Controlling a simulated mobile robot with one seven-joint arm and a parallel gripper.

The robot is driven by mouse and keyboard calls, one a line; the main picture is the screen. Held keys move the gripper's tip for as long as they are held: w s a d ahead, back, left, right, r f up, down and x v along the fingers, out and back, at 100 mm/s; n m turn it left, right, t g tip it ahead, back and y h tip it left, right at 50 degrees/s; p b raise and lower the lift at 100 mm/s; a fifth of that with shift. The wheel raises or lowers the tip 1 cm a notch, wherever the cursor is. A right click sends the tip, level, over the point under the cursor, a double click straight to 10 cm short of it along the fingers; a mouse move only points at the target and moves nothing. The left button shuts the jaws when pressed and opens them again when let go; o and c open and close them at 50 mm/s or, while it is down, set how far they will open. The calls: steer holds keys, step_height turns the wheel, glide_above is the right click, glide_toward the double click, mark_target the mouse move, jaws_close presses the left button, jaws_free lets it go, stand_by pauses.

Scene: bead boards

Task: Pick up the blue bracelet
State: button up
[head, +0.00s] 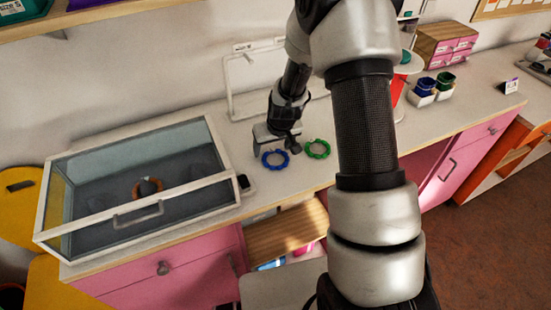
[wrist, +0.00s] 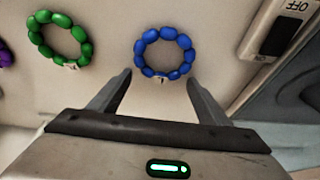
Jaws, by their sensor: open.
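The blue bracelet (head: 275,159) is a ring of blue beads lying flat on the light counter. It also shows in the wrist view (wrist: 164,70), ahead of the fingertips and roughly centred between them. My gripper (head: 277,144) is at the bracelet in the head view. In the wrist view my gripper (wrist: 158,78) has its two fingers spread wide with nothing between them that I can see held. Whether the fingertips are level with the beads or above them I cannot tell.
A green bead bracelet (head: 318,149) lies just right of the blue one. A glass-topped case (head: 135,190) with an orange-brown bracelet (head: 147,188) inside stands left. A switch marked OFF (wrist: 277,33) is close by. A wire stand (head: 232,90) is behind.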

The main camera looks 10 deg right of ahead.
steer(key=c, duration=1.1)
step_height(320, 180, up, 10)
steer(key=shift+r, duration=0.1)
